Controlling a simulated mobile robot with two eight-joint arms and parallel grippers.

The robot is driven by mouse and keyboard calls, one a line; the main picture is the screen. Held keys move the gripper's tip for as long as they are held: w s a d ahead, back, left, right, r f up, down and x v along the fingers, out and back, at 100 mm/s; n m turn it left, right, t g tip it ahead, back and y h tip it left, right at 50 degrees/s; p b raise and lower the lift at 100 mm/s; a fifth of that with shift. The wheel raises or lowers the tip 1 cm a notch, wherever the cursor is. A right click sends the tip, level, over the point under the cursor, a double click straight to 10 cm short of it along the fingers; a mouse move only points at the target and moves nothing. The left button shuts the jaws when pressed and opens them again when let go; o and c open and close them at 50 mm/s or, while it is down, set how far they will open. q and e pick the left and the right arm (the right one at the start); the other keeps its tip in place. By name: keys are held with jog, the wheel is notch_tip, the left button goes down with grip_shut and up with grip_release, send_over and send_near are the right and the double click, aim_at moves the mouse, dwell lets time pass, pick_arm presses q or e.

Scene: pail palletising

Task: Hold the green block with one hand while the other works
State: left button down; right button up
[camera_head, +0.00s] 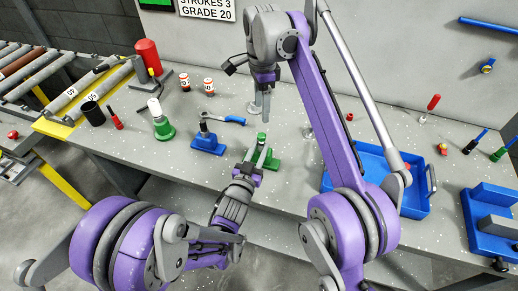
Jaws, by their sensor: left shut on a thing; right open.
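The green block (274,161) stands on the grey workbench (300,185) near its front edge, in the middle of the head view. My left gripper (257,155) reaches up from below and is shut on the green block, hiding part of it. My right gripper (262,106) comes down from above, behind the green block. It is open, apart from the block, and I see nothing between its fingers.
A green-and-white bottle-like item (162,122) stands farther left. A blue tray (405,211) is at right, partly hidden by my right arm. A roller conveyor (88,86) is at left.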

jog(key=shift+r, duration=0.85)
pick_arm(q)
jog(key=c, duration=0.5)
grip_release()
jog(key=shift+c, duration=0.2)
